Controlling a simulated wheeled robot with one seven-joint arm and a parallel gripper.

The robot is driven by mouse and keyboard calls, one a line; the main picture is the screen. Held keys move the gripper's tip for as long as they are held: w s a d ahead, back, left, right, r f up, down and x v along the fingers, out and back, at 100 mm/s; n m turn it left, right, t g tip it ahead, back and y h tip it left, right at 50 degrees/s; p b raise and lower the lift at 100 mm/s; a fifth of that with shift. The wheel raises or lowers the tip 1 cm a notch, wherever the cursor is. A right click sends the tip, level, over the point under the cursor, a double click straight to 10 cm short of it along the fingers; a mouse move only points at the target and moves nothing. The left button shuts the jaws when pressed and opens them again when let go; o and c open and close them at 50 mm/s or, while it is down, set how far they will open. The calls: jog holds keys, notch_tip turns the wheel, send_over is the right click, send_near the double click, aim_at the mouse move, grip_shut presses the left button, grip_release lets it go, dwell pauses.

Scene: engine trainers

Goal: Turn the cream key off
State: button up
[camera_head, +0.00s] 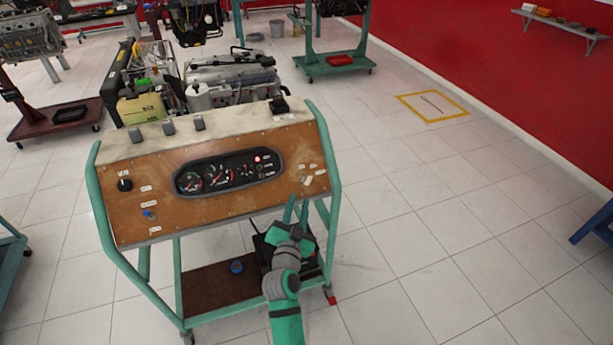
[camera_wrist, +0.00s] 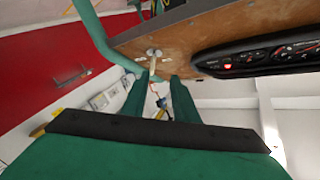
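The cream key (camera_head: 307,181) sits on the right part of the brown instrument panel (camera_head: 130,185), near small white labels. In the wrist view the key (camera_wrist: 154,54) shows as a pale knob with a stem, just beyond my fingertips. My gripper (camera_head: 296,203) is just below the key in the head view, fingers pointing up at the panel. In the wrist view my gripper's (camera_wrist: 157,80) two green fingers are apart with a gap between them. The key lies in line with that gap; I cannot tell whether any finger touches it.
The gauge cluster (camera_head: 228,172), with a red light lit, sits left of the key. A black knob (camera_head: 124,185) and a blue switch (camera_head: 149,215) are on the panel's left. The green frame's right post (camera_head: 326,150) stands close beside the key.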

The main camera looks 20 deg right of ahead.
aim_at(309, 183)
jog(key=shift+h, duration=0.3)
jog(key=x, duration=0.3)
jog(key=d+x, duration=0.1)
jog(key=x, duration=0.2)
jog(key=s+x, duration=0.1)
jog(key=x, duration=0.3)
jog(key=shift+w+d, duration=0.1)
jog(key=shift+d, duration=0.3)
jog(key=shift+w+d, duration=0.1)
jog(key=shift+w, duration=0.55)
